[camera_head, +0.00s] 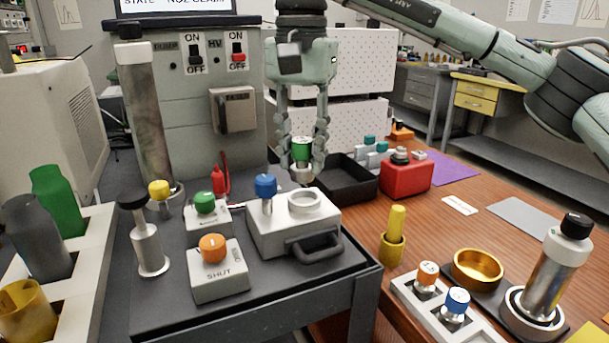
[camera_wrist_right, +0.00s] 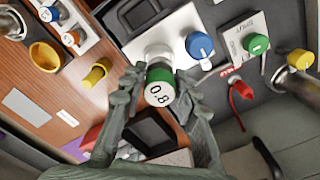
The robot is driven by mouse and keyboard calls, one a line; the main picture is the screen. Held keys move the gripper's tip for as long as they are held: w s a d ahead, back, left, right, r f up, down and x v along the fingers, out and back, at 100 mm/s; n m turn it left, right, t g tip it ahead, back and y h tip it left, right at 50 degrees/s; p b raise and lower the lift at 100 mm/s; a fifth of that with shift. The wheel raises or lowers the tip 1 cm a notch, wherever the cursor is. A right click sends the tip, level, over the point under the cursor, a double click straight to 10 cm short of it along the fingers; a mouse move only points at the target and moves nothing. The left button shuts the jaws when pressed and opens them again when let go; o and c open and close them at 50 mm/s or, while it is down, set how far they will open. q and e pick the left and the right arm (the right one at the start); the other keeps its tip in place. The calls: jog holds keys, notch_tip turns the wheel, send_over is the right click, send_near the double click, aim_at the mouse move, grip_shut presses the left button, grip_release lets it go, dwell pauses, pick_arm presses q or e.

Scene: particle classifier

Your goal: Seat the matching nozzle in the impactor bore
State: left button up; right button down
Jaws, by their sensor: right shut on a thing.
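My right gripper (camera_head: 302,172) points down and is shut on a green-banded nozzle (camera_head: 302,149). The nozzle's top reads 0.8 in the right wrist view (camera_wrist_right: 159,92). The white impactor block (camera_head: 268,232) stands on the grey bench, with a round raised bore (camera_head: 305,201) on top. In the head view the nozzle is above and behind the bore; the exact gap is unclear. In the wrist view, the nozzle partly covers the bore ring (camera_wrist_right: 157,52). An orange nozzle (camera_head: 427,274) and a blue nozzle (camera_head: 456,303) stand in a white rack. My left gripper is out of view.
A blue knob (camera_head: 265,186) rises beside the bore, and a handle (camera_head: 315,247) fronts the block. Green (camera_head: 205,202) and orange (camera_head: 212,247) valve knobs stand to the left. A black tray (camera_head: 345,176) and red box (camera_head: 406,178) lie right of my gripper.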

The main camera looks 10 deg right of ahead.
aim_at(304, 166)
jog(key=shift+d+f, duration=0.2)
jog(key=shift+f, duration=0.3)
notch_tip(304, 166, down, 3)
jog(key=shift+f, duration=0.3)
jog(key=c, duration=1.5)
grip_release()
jog(key=shift+c, duration=0.2)
jog(key=shift+o, duration=2)
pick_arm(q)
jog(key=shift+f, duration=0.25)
